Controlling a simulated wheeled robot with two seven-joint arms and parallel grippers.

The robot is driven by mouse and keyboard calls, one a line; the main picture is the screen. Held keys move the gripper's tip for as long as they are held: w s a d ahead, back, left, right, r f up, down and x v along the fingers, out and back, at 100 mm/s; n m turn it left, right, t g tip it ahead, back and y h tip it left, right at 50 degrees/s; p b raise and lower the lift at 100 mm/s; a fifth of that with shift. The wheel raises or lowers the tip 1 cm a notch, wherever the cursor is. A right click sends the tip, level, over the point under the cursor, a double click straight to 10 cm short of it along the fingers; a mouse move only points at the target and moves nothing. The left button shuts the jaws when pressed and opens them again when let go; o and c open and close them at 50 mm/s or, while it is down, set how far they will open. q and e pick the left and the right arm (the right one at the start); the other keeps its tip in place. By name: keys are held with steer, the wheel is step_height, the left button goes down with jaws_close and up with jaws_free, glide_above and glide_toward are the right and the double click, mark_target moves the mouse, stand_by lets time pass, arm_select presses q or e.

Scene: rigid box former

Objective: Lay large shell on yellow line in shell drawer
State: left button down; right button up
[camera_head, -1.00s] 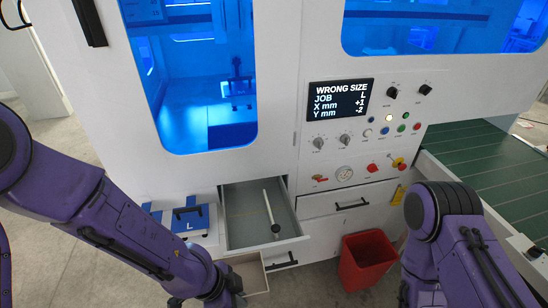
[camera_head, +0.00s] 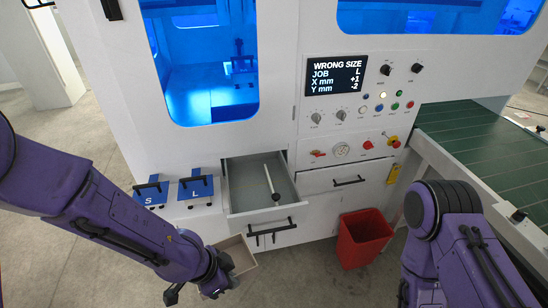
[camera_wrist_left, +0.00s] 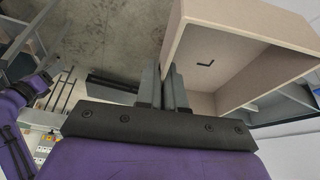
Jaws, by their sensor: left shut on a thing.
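The large shell, an open beige box (camera_head: 238,257), hangs just in front of the open drawer in the head view. My left gripper (camera_wrist_left: 172,88) is shut on one wall of the shell (camera_wrist_left: 240,45), whose open side faces the wrist camera. In the head view the gripper's fingers are largely hidden behind the wrist and shell. The open grey drawer (camera_head: 237,208) holds a white rod with a black knob (camera_head: 271,184). A yellow line cannot be made out clearly inside it. My right arm shows at the right, but its gripper is out of view.
Blue plates marked S (camera_head: 151,195) and L (camera_head: 195,187) stand left of the drawer. A red bin (camera_head: 362,240) stands on the floor to the right. The panel screen (camera_head: 336,76) reads WRONG SIZE, job L. A green conveyor (camera_head: 480,150) runs at the right.

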arm_select(q)
steer(key=w+a+f+n+b, duration=0.1)
steer(key=w+n+b, duration=0.1)
steer(key=w+a+f+n+t+y+b, duration=0.1)
steer(key=a+n+b, duration=0.1)
steer(key=w+a+n+t+b, duration=0.1)
steer(key=w+n+b, duration=0.1)
steer(key=shift+w+a+f+y, duration=0.35)
steer(key=shift+a+f+y, duration=0.05)
steer(key=w+a+n+b, duration=0.1)
steer(key=n, duration=0.1)
steer(key=w+a+n+y+b, duration=0.1)
steer(key=a+n+b, duration=0.1)
steer(key=w+a+n+y+b, duration=0.1)
steer(key=w+n, duration=0.1)
steer(key=shift+a+r+t+b, duration=0.15)
steer(key=shift+r+t+b, duration=0.15)
steer(key=shift+r+b, duration=0.1)
steer(key=shift+f, duration=0.1)
